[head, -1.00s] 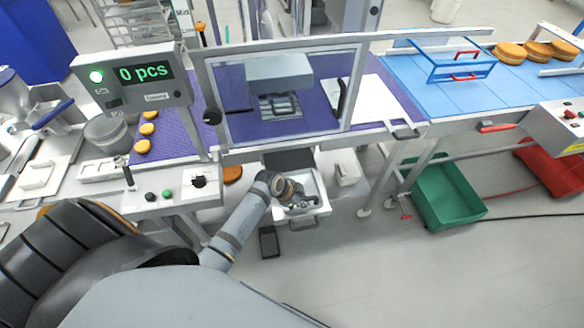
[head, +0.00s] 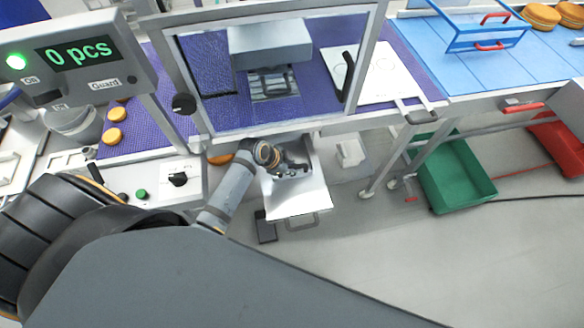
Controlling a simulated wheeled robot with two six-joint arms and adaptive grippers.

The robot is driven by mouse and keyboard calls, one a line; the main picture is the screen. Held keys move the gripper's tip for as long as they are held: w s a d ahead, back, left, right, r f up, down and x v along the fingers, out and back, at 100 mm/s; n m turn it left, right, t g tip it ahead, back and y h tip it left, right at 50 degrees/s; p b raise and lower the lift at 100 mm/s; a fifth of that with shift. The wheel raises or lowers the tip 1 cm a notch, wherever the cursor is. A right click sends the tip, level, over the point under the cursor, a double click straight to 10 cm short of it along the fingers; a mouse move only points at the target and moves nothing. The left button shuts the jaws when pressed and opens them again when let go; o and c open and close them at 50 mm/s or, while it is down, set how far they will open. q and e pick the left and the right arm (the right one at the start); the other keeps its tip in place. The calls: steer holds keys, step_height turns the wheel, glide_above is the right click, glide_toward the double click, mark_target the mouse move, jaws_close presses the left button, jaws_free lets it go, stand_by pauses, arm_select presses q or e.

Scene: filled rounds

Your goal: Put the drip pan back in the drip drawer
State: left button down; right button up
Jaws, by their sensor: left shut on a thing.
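The drip drawer (head: 303,214) is a pale metal tray with a bar handle at its front. It stands pulled out below the belt frame. My left gripper (head: 298,169) is over the rear half of the drawer, low and close to it. Its jaws are shut on what seems to be the drip pan. The wrist and fingers cover the grip, and I cannot clearly tell the pan's edges from the pale drawer or whether it rests on the drawer floor. The front part of the drawer is bare and bright. My right gripper is out of view.
The belt frame with its clear guard (head: 275,75) stands directly above the drawer. A control box (head: 165,188) is at left, and a dark pedal (head: 265,228) is on the floor beside the drawer. A green crate (head: 452,175) stands at right. The floor in front is clear.

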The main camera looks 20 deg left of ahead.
arm_select(q)
steer(key=c, duration=1.5)
jaws_free()
steer(key=shift+a, duration=0.15)
steer(key=shift+o, duration=0.9)
steer(key=shift+s+r, duration=0.1)
steer(key=shift+s, duration=0.1)
steer(key=shift+s+r, duration=0.1)
steer(key=v, duration=1.1)
steer(key=shift+r+b, duration=0.3)
steer(key=shift+r, duration=0.05)
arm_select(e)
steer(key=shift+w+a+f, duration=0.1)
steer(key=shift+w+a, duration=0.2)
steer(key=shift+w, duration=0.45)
arm_select(q)
steer(key=shift+s+a, duration=0.1)
